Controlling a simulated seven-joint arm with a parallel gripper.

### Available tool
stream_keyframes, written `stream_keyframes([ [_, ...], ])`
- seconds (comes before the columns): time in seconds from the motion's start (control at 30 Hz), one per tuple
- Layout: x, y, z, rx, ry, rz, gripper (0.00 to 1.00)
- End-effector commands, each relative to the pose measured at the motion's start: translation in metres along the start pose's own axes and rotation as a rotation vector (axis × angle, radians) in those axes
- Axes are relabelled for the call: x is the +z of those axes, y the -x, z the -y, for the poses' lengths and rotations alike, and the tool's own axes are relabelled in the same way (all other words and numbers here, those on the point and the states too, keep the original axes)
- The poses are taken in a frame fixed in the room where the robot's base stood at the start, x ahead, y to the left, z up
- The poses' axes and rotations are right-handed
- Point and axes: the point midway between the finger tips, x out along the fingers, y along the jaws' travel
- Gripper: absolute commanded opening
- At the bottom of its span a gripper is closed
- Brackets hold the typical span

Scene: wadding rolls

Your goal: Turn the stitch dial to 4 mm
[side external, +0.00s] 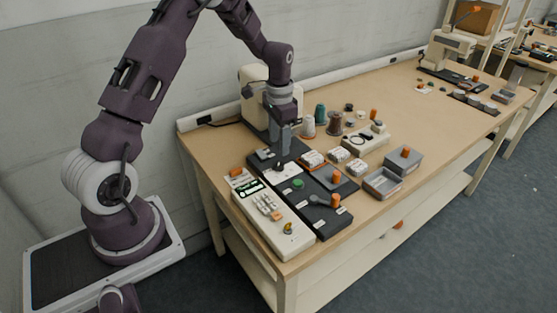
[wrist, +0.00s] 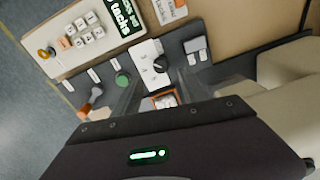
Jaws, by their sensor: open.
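The stitch dial, a dark round knob (wrist: 160,64) on a white plate (wrist: 147,52), shows in the wrist view just beyond my fingertips. The marks on the plate are too small to read. In the side view the white plate (side external: 284,174) lies on the dark panel, and the knob is hard to make out there. My gripper (side external: 282,154) points down above this panel. In the wrist view my gripper (wrist: 158,78) is open, its two fingers apart, with the knob seen between and beyond the tips. I see no contact with the knob.
A green button (wrist: 122,79) and an orange-ended lever (side external: 334,200) are on the same dark panel. A pale keypad box (side external: 268,212) stands beside it. The cream sewing machine (side external: 254,90) and thread spools (side external: 334,122) stand behind.

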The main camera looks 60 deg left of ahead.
Motion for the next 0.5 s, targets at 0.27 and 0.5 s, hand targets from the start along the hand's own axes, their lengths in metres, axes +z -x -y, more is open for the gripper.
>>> stream_keyframes([
  [0.27, 0.001, -0.051, 0.001, 0.004, -0.001, 0.008, 0.5],
  [0.5, 0.001, -0.075, 0.001, 0.003, 0.0, 0.005, 0.5],
])
